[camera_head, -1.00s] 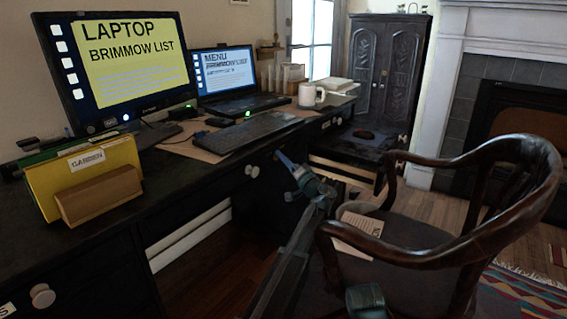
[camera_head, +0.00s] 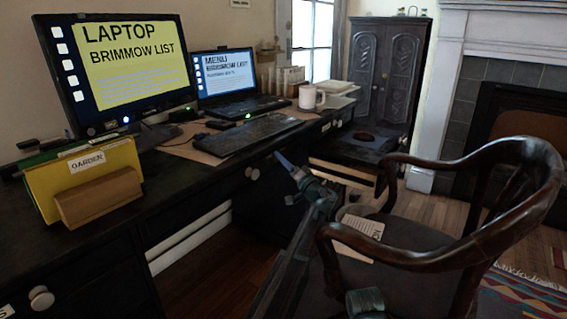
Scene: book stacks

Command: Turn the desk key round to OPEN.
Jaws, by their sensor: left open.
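No desk key or OPEN mark can be made out; it may be hidden or too small to tell. The dark desk (camera_head: 110,215) runs along the left, with a pale round drawer knob (camera_head: 252,173) on its front. My left gripper (camera_head: 280,158) is open, in front of the desk's dark front, just right of that knob and below the keyboard. I cannot tell whether it touches anything, and nothing shows held between its fingers. My right gripper is not in view.
A wooden armchair (camera_head: 480,255) with papers (camera_head: 360,236) on its seat stands close right of my left arm. On the desk are a monitor (camera_head: 118,70), laptop (camera_head: 240,85), keyboard (camera_head: 250,132), mug (camera_head: 308,98) and yellow folders (camera_head: 90,165). Another knob (camera_head: 41,298) is lower left.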

